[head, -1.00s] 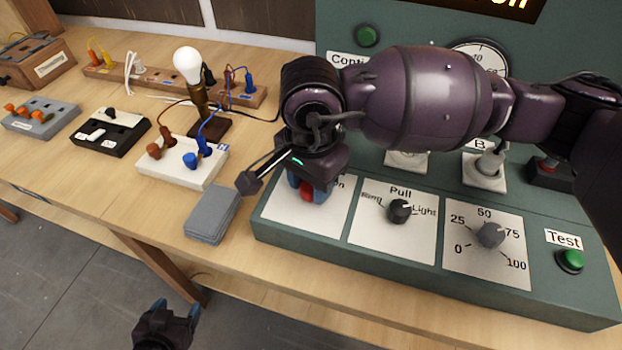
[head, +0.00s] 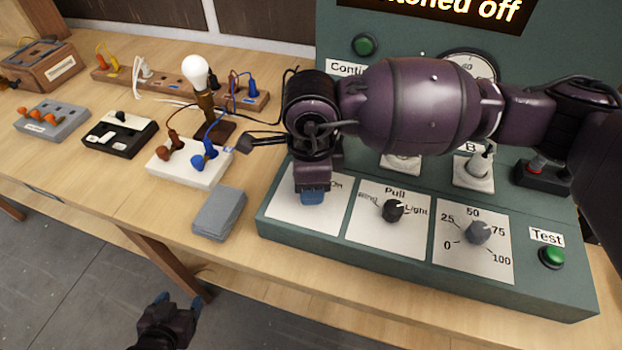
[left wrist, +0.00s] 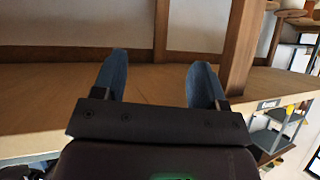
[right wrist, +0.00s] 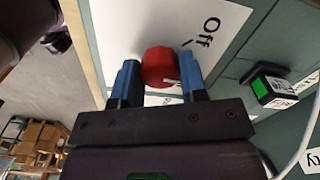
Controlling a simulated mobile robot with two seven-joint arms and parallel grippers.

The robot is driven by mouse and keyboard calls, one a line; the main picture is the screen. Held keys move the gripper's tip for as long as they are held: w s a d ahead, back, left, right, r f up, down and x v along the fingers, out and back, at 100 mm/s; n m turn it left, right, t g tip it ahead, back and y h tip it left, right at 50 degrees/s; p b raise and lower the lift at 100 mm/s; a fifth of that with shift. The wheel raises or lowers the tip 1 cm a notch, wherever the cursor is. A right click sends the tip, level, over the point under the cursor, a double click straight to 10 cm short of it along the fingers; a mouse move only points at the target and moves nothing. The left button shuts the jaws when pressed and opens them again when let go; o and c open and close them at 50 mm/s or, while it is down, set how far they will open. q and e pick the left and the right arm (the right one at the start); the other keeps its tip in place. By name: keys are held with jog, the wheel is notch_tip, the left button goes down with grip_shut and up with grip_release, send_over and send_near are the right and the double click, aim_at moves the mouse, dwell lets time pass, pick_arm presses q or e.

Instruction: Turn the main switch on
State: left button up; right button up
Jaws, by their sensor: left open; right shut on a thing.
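The main switch is a red knob (right wrist: 160,67) on a white plate marked "Off" in the right wrist view. My right gripper (right wrist: 160,82) is shut on it, with a blue finger on each side. In the head view this gripper (head: 313,196) points down at the left plate (head: 290,212) of the green console, and it hides the red knob and part of the lettering. My left gripper (head: 178,300) is open and empty, low in front of the table; its two blue fingers stand apart in the left wrist view (left wrist: 157,82).
The console (head: 400,265) also carries a Pull knob (head: 393,210), a dial (head: 477,232) and a green Test button (head: 552,256). Its display (head: 470,12) partly shows, ending in "off".

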jog(key=m+p, duration=0.1)
jog(key=m, duration=0.2)
jog(key=shift+r+m, duration=0.15)
jog(key=shift+m, duration=0.25)
jog(key=shift+w+m+p, duration=0.1)
jog(key=shift+m+p, duration=0.75)
jog(key=shift+m, duration=1.35)
jog(key=o, duration=0.9)
notch_tip(320, 180, up, 11)
jog(key=shift+f, duration=0.2)
